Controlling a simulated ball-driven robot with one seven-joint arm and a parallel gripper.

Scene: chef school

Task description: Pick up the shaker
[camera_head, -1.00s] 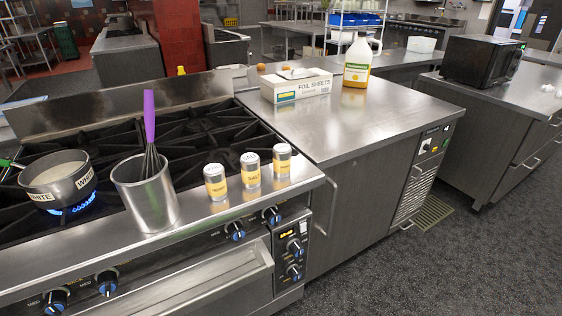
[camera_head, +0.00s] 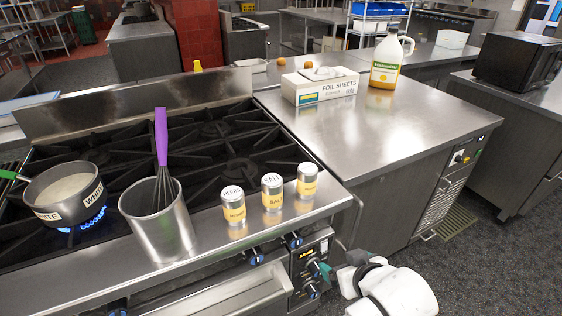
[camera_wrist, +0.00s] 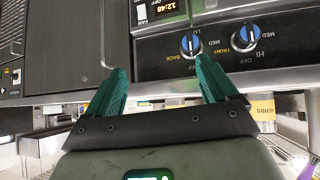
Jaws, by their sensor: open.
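Three shakers with silver lids and yellow labels stand upright in a row on the stove's front ledge: the left shaker (camera_head: 233,205), the middle shaker (camera_head: 272,192) labelled salt, and the right shaker (camera_head: 307,180). In the wrist view, my gripper (camera_wrist: 165,80) shows two green fingers spread apart with nothing between them, in front of the stove's knob panel. A yellow label (camera_wrist: 264,108) shows at the right there. In the head view, my white arm is at the lower right, below and in front of the shakers, and apart from them.
A metal canister (camera_head: 158,225) with a purple-handled whisk (camera_head: 162,150) stands left of the shakers. A pot (camera_head: 66,197) sits over a blue flame. A foil box (camera_head: 320,86) and a jug (camera_head: 385,62) stand on the counter (camera_head: 400,125), whose front is clear. Stove knobs (camera_head: 293,240) project below the ledge.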

